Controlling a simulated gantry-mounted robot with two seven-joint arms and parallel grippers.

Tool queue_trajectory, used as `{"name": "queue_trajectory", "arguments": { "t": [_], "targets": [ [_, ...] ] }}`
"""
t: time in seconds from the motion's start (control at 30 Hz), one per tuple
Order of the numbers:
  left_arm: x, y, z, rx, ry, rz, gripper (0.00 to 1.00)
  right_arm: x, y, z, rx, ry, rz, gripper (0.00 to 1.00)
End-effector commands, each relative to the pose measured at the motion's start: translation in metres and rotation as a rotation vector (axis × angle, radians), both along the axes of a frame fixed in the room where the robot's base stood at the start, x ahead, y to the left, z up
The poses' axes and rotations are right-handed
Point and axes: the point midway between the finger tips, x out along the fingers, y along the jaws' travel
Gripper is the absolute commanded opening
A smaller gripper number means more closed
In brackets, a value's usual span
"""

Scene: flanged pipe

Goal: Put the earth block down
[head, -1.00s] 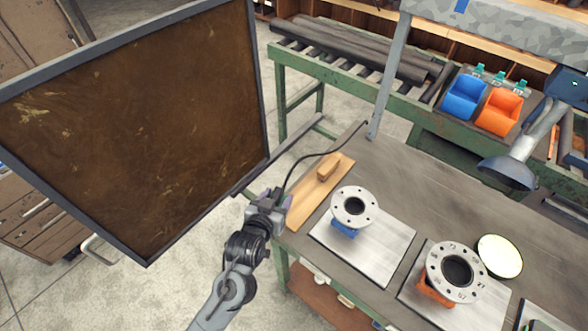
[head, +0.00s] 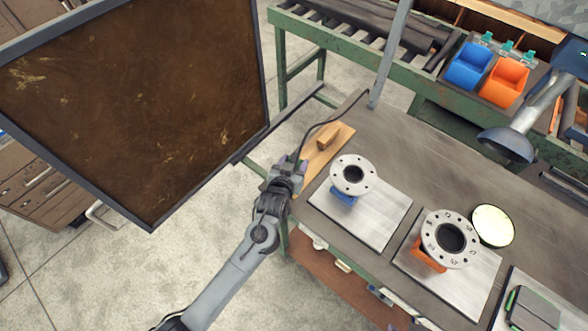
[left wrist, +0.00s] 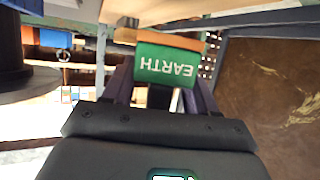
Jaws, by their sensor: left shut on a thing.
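The earth block (left wrist: 168,66) is green with an orange-brown top and the white word EARTH, which reads upside down in the left wrist view. My left gripper (head: 291,165) is shut on it, one finger on each side. In the head view the gripper is at the left edge of the bench, beside and partly over the wooden board (head: 341,136); the block is hard to make out there. A dark cable (head: 305,141) runs from near the gripper up to the bench's far left corner. I cannot tell whether the block touches anything below. My right gripper is not in view.
A brown wood piece (head: 327,137) lies on the board. Flanges on blue (head: 353,174) and orange (head: 450,238) supports stand on metal plates to the right. A big framed brown panel (head: 140,105) stands left. Bare bench top (head: 425,150) lies behind the flanges.

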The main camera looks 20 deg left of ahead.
Motion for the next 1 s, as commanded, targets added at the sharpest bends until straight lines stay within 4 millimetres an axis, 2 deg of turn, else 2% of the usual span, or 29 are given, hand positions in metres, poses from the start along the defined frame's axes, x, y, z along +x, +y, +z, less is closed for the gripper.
{"name": "queue_trajectory", "arguments": {
  "t": [0.3, 0.73, 0.77, 0.9, 1.0],
  "targets": [
    [0.0, 0.0, -0.03, 0.0, -0.004, -0.001, 0.0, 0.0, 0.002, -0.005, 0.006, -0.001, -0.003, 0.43],
    [0.001, 0.0, -0.035, -0.001, -0.005, -0.001, 0.0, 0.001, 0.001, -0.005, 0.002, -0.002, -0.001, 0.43],
    [0.0, 0.0, -0.038, 0.0, 0.0, -0.001, 0.59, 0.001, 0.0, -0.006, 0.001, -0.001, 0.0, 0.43],
    [0.0, 0.0, -0.037, 0.0, 0.0, -0.001, 0.8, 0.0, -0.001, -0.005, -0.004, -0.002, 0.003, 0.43],
    [0.0, 0.0, -0.037, 0.0, 0.0, 0.0, 0.83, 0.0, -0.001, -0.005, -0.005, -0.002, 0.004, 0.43]
  ]
}}
